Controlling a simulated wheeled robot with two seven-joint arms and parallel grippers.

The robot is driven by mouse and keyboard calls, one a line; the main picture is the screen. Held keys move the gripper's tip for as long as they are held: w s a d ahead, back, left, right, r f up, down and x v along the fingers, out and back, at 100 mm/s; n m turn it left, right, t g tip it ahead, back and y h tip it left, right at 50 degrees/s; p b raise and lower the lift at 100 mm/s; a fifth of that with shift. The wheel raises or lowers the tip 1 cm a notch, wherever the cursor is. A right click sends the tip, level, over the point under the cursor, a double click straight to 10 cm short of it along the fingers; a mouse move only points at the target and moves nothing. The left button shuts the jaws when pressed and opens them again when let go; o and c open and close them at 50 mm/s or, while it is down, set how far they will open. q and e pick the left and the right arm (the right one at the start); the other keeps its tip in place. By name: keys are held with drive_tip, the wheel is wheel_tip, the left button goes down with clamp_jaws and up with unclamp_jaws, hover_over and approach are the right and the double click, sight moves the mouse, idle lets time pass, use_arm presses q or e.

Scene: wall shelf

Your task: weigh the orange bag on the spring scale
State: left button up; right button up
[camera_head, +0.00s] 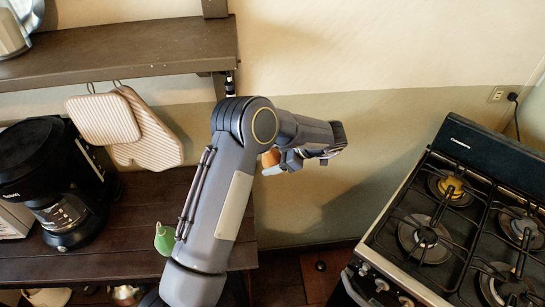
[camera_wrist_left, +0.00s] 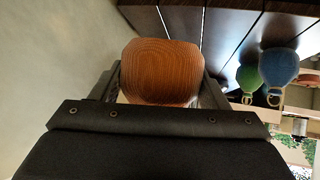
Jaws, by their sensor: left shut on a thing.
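The orange bag (camera_wrist_left: 162,70) is large in the left wrist view, between the two fingers of my left gripper (camera_wrist_left: 160,85). The gripper is shut on it. In the head view only a small part of the orange bag (camera_head: 270,158) shows beside my left gripper (camera_head: 275,163), held in the air right of the shelf. A thin black and white piece, perhaps the spring scale (camera_head: 230,86), hangs at the right end of the upper shelf. My left arm hides its lower part. My right gripper is not in view.
A green bag (camera_head: 164,239) stands on the dark lower counter (camera_head: 130,262); the left wrist view also shows a blue bag (camera_wrist_left: 279,66). The upper shelf (camera_head: 130,48), pot holders (camera_head: 103,118) and coffee maker (camera_head: 50,180) are left. A stove (camera_head: 440,230) is right.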

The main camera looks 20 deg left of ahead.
use_arm(q)
drive_tip(key=s+a, duration=0.1)
drive_tip(key=a, duration=0.1)
drive_tip(key=s+a+p, duration=0.1)
drive_tip(key=shift+s+a, duration=0.1)
drive_tip(key=shift+a, duration=0.25)
drive_tip(key=shift+s+a+p, duration=0.3)
drive_tip(key=shift+a+p, duration=0.1)
drive_tip(key=shift+a, duration=0.05)
drive_tip(key=shift+s+a, duration=0.1)
drive_tip(key=shift+a, duration=0.05)
idle(0.4)
drive_tip(key=shift+s+a+f+p, duration=0.1)
drive_tip(key=shift+s+a+p, duration=0.1)
drive_tip(key=shift+a+p, duration=0.15)
drive_tip(key=shift+f, duration=0.15)
